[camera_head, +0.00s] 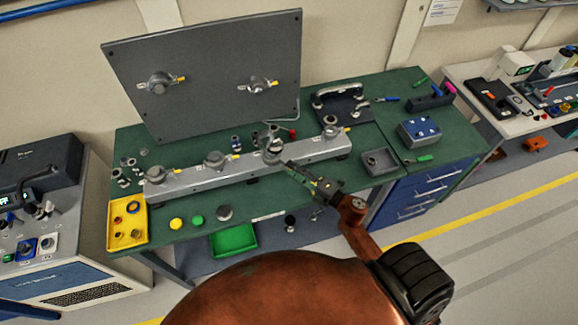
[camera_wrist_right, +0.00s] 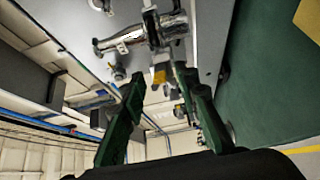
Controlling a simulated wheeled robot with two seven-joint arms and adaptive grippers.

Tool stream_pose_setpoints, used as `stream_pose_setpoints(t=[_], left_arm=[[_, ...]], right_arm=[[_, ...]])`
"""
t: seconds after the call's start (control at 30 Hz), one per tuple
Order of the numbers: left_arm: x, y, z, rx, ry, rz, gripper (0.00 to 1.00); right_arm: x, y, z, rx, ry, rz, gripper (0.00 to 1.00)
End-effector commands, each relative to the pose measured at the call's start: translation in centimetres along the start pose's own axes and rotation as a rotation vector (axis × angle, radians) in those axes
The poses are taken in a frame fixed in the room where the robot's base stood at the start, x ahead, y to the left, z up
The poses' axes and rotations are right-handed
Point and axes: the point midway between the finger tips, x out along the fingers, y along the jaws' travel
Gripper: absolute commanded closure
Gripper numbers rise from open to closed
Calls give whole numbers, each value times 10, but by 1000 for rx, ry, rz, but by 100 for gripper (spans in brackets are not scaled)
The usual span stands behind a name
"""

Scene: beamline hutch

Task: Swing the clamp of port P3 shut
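A grey rail (camera_head: 190,178) on the green bench carries several metal ports with clamps. The port labels cannot be read; the third port from the left (camera_head: 270,145) has metal parts standing up, and its clamp state is too small to tell. My right gripper (camera_head: 287,167) is just in front of this port. In the right wrist view its green fingers (camera_wrist_right: 160,76) are apart, with a yellow-tipped clamp piece (camera_wrist_right: 160,73) showing in the gap; contact cannot be told. Metal clamp parts (camera_wrist_right: 150,28) show above it. My left gripper is not in view.
A large grey panel (camera_head: 215,60) with two fittings stands behind the rail. A yellow tray (camera_head: 113,235) and green tray (camera_head: 246,238) lie at the front.

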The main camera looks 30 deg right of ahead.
Motion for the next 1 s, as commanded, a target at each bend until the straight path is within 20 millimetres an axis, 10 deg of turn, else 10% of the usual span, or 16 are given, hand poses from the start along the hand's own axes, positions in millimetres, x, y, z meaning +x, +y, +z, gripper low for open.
stream_pose_setpoints(t=[0.5,1.0], left_arm=[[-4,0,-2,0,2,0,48],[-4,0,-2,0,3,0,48]], right_arm=[[22,0,0,1,-2,-1,71],[22,0,0,1,-2,-1,100]])
